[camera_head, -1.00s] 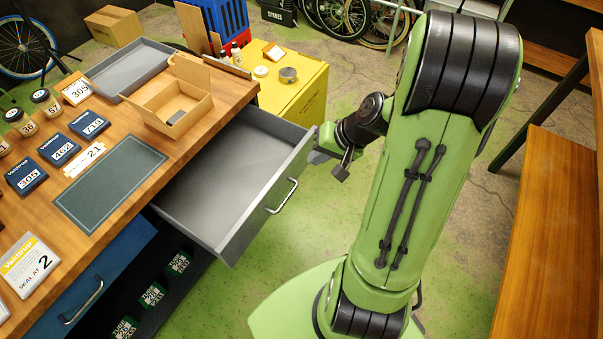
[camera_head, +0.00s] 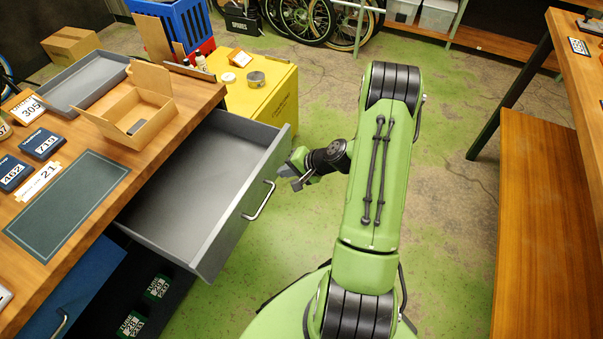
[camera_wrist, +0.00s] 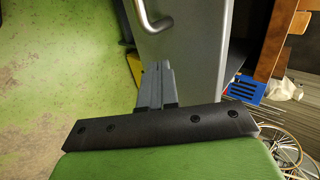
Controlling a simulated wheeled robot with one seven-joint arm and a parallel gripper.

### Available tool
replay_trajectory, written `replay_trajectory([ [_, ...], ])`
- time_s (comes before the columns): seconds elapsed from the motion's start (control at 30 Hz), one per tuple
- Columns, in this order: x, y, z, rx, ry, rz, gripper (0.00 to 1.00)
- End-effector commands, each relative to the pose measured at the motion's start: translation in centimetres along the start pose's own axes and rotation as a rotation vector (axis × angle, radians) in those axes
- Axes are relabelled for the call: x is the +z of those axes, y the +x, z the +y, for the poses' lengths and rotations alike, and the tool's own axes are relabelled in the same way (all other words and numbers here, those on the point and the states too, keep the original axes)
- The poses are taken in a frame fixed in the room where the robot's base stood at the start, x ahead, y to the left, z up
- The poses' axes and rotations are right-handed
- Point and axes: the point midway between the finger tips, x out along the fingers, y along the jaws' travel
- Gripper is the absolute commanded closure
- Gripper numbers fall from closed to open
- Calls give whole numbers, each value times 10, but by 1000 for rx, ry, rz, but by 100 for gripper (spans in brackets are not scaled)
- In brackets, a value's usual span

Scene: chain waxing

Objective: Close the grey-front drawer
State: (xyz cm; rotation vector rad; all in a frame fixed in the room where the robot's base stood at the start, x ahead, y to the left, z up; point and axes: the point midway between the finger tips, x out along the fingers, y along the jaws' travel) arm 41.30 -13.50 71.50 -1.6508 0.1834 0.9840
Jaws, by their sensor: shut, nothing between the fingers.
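The grey-front drawer (camera_head: 238,217) stands pulled well out of the wooden bench in the head view, and its grey tray looks empty. It has a silver bar handle (camera_head: 259,201) on its front. My gripper (camera_head: 291,164) is at the far end of the drawer front, beyond the handle; whether it touches the front cannot be told. In the wrist view the shut fingers (camera_wrist: 157,85) point along the grey drawer front (camera_wrist: 185,50), with the handle (camera_wrist: 150,18) above them. Nothing is between the fingers.
The wooden bench top (camera_head: 160,165) holds an open cardboard box (camera_head: 140,115), a grey tray (camera_head: 85,82) and number cards. A yellow cabinet (camera_head: 262,98) stands behind the drawer. A blue drawer front (camera_head: 70,290) is below left. Green floor is clear in front.

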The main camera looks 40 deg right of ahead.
Motion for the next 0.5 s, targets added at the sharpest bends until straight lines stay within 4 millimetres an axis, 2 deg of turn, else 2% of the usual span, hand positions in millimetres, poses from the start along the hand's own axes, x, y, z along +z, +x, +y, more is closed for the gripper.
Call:
replay_trajectory([
  [0.17, 0, 13, -12, 2, 0, -1, 100],
  [0.5, 0, 14, -14, 2, 2, -1, 100],
])
